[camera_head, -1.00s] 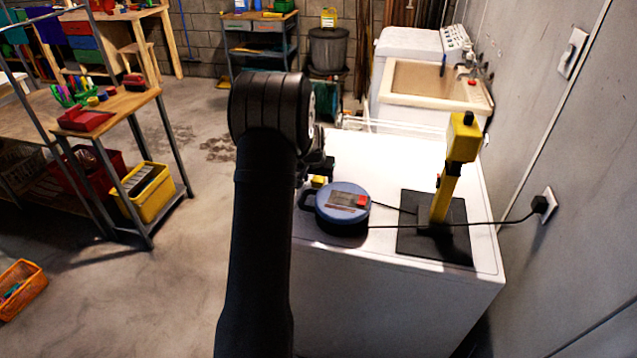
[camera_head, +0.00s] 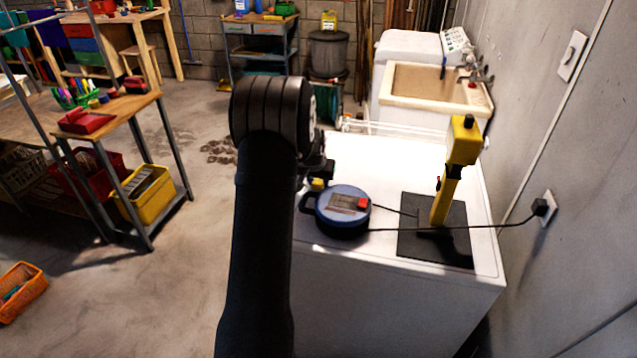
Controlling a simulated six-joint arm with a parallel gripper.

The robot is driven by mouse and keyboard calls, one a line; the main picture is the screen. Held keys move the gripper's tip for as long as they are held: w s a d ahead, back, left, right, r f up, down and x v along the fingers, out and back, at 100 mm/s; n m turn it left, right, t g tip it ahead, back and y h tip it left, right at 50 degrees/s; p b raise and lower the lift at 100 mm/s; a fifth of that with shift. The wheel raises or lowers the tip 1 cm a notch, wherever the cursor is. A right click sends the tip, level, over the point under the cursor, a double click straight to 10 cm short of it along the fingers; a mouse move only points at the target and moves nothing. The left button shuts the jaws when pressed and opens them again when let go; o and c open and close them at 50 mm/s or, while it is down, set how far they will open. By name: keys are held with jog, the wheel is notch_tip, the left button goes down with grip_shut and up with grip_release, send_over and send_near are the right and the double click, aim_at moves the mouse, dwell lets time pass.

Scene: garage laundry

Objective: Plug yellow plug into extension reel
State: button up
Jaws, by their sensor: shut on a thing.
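The extension reel (camera_head: 343,207) is a round blue and black drum with a red part on its top. It sits on the near left part of the white appliance top. The yellow plug (camera_head: 318,184) shows as a small yellow piece just behind and left of the reel. My gripper (camera_head: 316,177) is partly hidden behind my own arm, shut on the yellow plug. The plug is close to the reel's back left rim; I cannot tell whether they touch. The plug's prongs and the reel's sockets are not clear.
A yellow upright device (camera_head: 450,180) stands on a black mat (camera_head: 420,246) right of the reel. A black cable (camera_head: 490,227) runs from the reel to a wall outlet (camera_head: 546,207). The white top (camera_head: 370,155) behind the reel is clear. A sink (camera_head: 435,85) stands farther back.

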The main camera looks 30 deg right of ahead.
aim_at(321, 183)
jog(key=r, duration=0.4)
jog(key=shift+s+d+r, duration=0.2)
jog(key=shift+s+r, duration=0.1)
jog(key=shift+s, duration=0.05)
jog(key=s+d+r, duration=0.1)
jog(key=s+r, duration=0.1)
jog(key=s, duration=0.1)
jog(key=s+d+r, duration=0.1)
jog(key=s+r, duration=0.1)
jog(key=s, duration=0.1)
jog(key=s+d+r, duration=0.2)
jog(key=s, duration=0.2)
jog(key=shift+r, duration=0.15)
jog(key=s+a+r, duration=0.3)
jog(key=s+a, duration=0.1)
jog(key=a, duration=0.1)
jog(key=shift+s+a+r, duration=0.2)
jog(key=shift+s+a, duration=0.2)
jog(key=shift+f, duration=2.9)
jog(key=shift+f, duration=0.6)
